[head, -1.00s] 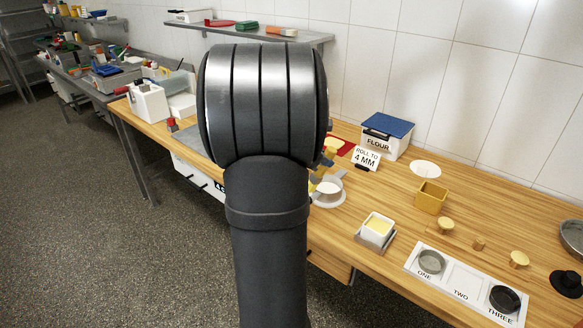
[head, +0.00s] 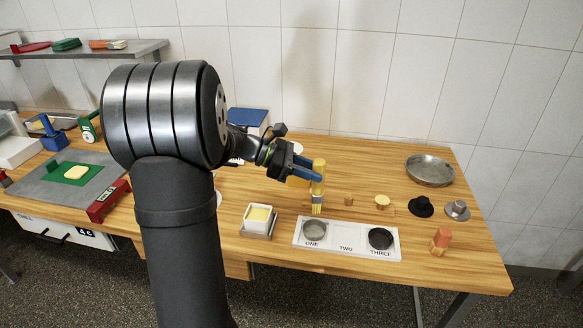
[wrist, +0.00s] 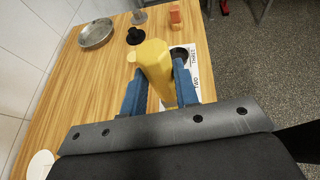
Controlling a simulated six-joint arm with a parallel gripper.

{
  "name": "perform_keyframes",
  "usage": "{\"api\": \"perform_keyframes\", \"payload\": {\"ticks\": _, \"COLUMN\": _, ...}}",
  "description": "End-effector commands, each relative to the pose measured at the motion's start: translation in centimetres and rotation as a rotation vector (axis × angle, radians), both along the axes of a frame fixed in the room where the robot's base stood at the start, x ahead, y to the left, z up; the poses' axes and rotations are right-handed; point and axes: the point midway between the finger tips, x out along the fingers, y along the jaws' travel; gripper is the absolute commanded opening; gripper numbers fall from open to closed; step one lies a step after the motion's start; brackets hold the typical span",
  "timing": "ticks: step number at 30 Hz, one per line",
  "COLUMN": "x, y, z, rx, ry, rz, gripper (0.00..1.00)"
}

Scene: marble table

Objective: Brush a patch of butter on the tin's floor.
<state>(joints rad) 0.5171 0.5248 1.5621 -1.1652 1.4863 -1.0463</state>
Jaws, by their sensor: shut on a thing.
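My gripper (head: 306,172) is shut on the yellow handle of a brush (head: 319,178), which hangs upright with its bristles down. The bristle tips show near the back edge of the white board, just behind the grey cup; I cannot tell whether they touch anything. In the wrist view the brush handle (wrist: 153,62) is between my gripper's blue fingers (wrist: 159,92).
The white board (head: 346,246) holds a grey round cup (head: 314,231) at ONE and a black one (head: 380,238) at THREE; TWO is bare. Small wooden pieces (head: 382,202), a black knob (head: 421,207), a grey piece (head: 457,210) and an orange-red block (head: 440,240) stand nearby.

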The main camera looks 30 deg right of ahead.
Motion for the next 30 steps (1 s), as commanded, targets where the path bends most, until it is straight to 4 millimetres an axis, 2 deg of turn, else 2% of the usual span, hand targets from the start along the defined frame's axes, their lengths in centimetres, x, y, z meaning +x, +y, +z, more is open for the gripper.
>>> {"api": "perform_keyframes", "payload": {"ticks": 9, "x": 0.1, "y": 0.1, "z": 0.0, "rx": 0.001, "ry": -0.001, "rz": 0.001, "gripper": 0.00}}
{"api": "perform_keyframes", "payload": {"ticks": 13, "x": 0.1, "y": 0.1, "z": -0.6, "rx": 0.001, "ry": 0.000, "rz": 0.000, "gripper": 0.00}}
{"api": "perform_keyframes", "payload": {"ticks": 30, "x": 0.1, "y": 0.1, "z": -6.6, "rx": 0.002, "ry": 0.001, "rz": 0.002, "gripper": 0.00}}
